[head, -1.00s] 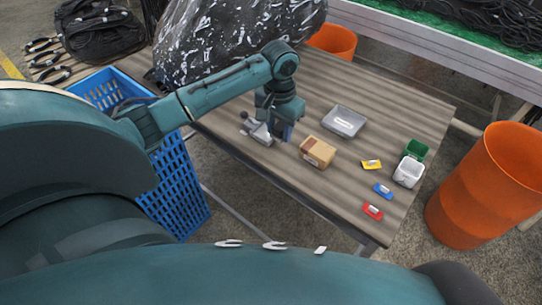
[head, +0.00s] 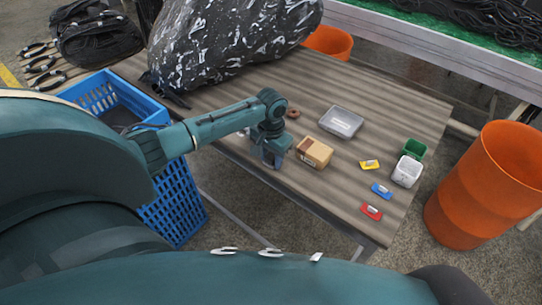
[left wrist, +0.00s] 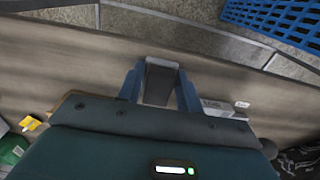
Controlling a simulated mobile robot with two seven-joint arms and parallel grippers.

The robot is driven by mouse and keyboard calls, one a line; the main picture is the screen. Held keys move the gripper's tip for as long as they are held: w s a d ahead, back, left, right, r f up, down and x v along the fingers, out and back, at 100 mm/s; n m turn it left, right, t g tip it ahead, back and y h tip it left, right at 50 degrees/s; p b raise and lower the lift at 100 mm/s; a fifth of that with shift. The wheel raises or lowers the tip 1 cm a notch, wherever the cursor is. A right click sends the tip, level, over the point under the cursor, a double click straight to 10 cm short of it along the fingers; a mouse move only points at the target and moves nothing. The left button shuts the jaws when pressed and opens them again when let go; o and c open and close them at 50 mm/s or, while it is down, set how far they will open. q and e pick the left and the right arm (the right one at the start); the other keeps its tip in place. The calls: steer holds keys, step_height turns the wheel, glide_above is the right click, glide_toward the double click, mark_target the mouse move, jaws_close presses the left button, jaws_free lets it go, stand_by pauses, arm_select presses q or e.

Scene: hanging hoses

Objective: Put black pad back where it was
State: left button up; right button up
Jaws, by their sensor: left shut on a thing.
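My left gripper (head: 272,164) is low at the table's near edge, left of the cardboard box. In the left wrist view my left gripper (left wrist: 160,92) has its two blue fingers on either side of a dark grey, blocky thing, the black pad (left wrist: 160,80), and is shut on it. In the head view the pad is hidden behind the gripper and arm. Whether the pad touches the table cannot be told. My right gripper is not in view.
The cardboard box (head: 315,152) stands close right of the gripper. A blue crate (head: 172,200) stands left.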

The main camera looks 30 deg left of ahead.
arm_select(q)
steer(key=o, duration=0.9)
steer(key=shift+f, duration=0.1)
